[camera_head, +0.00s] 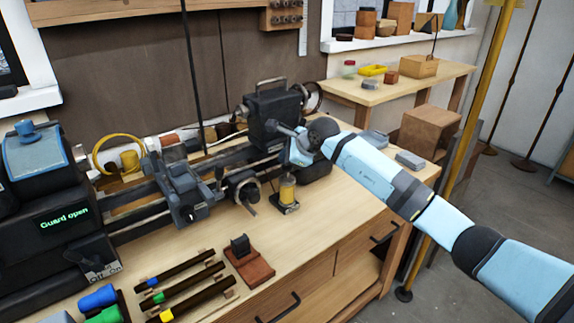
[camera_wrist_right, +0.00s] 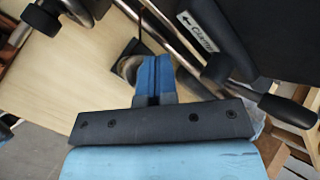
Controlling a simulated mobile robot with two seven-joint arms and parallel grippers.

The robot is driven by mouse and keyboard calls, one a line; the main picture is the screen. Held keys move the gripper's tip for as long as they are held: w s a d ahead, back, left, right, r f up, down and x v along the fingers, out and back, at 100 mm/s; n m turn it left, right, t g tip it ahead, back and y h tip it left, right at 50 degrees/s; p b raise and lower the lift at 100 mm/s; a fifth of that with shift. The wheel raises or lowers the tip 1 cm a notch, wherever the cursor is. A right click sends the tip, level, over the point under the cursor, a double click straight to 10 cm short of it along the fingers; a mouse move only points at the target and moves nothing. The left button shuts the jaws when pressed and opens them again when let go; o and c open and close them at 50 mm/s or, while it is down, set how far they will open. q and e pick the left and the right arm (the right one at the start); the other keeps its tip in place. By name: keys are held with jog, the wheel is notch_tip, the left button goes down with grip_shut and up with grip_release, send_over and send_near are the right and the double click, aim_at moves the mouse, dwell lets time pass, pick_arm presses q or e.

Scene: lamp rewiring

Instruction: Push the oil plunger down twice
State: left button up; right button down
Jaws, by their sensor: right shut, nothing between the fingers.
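The oiler with the plunger looks to be the small yellow cylinder (camera_head: 288,188) on a dark base at the front of the lathe, in the head view. Its top is close under my right gripper (camera_head: 299,157), and the plunger itself cannot be made out clearly. The right gripper's blue fingers (camera_wrist_right: 153,78) are shut together and empty in the wrist view. A round, brownish rim (camera_wrist_right: 128,67) shows partly behind them; I cannot tell whether the fingers touch it. My left gripper is not in view.
The lathe tailstock (camera_head: 272,112) stands right behind the gripper. In the wrist view, a dark lever (camera_wrist_right: 287,110) and a "Clamp" label (camera_wrist_right: 197,32) are close by. Tools on wooden strips (camera_head: 185,285) and a brown block (camera_head: 250,266) lie at the front; bench right of them is clear.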

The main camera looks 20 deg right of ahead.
jog(key=shift+f+b, duration=0.65)
jog(key=shift+f, duration=0.3)
dwell(0.5)
dwell(0.3)
jog(key=shift+r+p, duration=0.6)
jog(key=shift+r, duration=1.1)
jog(key=shift+r, duration=0.1)
jog(key=shift+r+p, duration=1.05)
jog(key=shift+r, duration=1.45)
jog(key=shift+f, duration=0.1)
